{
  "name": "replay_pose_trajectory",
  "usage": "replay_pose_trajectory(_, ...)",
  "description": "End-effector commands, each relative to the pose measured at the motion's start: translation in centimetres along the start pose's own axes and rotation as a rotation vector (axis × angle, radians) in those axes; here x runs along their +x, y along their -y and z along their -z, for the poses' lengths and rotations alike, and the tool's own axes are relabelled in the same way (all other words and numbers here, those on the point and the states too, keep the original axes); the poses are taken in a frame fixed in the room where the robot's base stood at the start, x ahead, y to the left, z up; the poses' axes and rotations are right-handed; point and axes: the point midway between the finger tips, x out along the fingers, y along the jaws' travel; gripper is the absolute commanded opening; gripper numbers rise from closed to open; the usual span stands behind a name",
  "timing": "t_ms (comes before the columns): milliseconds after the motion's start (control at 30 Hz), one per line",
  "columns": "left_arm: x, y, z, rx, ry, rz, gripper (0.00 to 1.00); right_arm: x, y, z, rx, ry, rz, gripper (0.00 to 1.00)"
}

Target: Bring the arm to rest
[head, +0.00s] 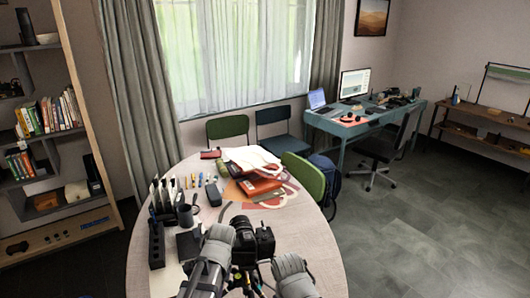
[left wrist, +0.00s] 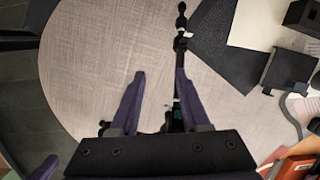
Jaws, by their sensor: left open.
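My left gripper (left wrist: 160,76) is open in the left wrist view, its two dark purple fingers apart above the light table top (left wrist: 105,60). Nothing is clearly held between them. A thin black jointed object (left wrist: 182,40), perhaps a tripod leg, runs along the right finger and is partly hidden behind it; I cannot tell whether they touch. In the head view my grey left arm (head: 213,250) reaches over the near part of the table, and my other grey arm link (head: 293,275) is at its right. A black camera (head: 252,242) shows between them. My right gripper's fingers are not visible.
A desk (head: 345,128) is beyond at the right. Floor at the right (head: 430,230) is clear.

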Motion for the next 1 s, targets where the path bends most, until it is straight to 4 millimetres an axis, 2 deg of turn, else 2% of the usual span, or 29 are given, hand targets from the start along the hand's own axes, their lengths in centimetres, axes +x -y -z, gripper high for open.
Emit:
replay_pose_trajectory(33,-0.2,-2.4,0.5,-0.062,-0.014,0.002,0.46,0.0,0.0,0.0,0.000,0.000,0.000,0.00)
replay_pose_trajectory(200,-0.8,-8.0,2.3,-0.311,-0.058,-0.013,0.46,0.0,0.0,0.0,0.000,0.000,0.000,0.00)
replay_pose_trajectory(300,-1.0,-10.5,2.9,-0.429,-0.075,-0.025,0.46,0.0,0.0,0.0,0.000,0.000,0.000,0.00)
replay_pose_trajectory(400,-1.1,-12.2,3.3,-0.511,-0.086,-0.037,0.46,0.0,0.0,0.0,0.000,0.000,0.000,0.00)
replay_pose_trajectory(567,-1.2,-13.1,3.5,-0.570,-0.092,-0.045,0.46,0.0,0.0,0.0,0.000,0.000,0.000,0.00)
replay_pose_trajectory(1000,-1.2,-13.1,3.6,-0.574,-0.091,-0.045,0.46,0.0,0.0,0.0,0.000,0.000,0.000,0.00)
